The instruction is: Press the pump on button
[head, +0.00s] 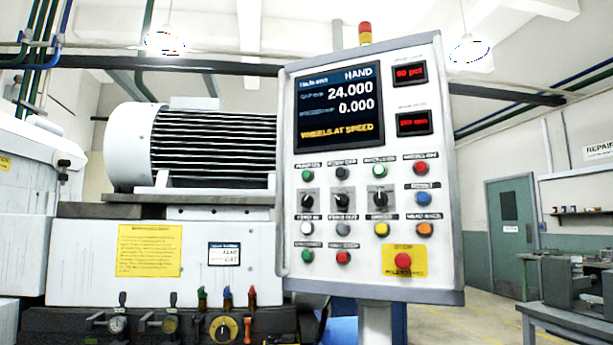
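The control panel (446,230) faces me on a post, slightly tilted in the picture. Its top button row starts at the left with a green button (307,175) under a small label that seems to read PUMP ON. The screen (338,106) shows HAND, 24.000, 0.000 and WHEELS AT SPEED. Nothing covers the buttons. I cannot tell whether any is pressed. My gripper is not in view.
Below are selector knobs (343,200), more coloured buttons and a red stop button (403,260) on a yellow plate. The grinder (90,255) with its finned motor (212,145) stands left and behind. A workbench (575,312) is at the right, with open floor before it.

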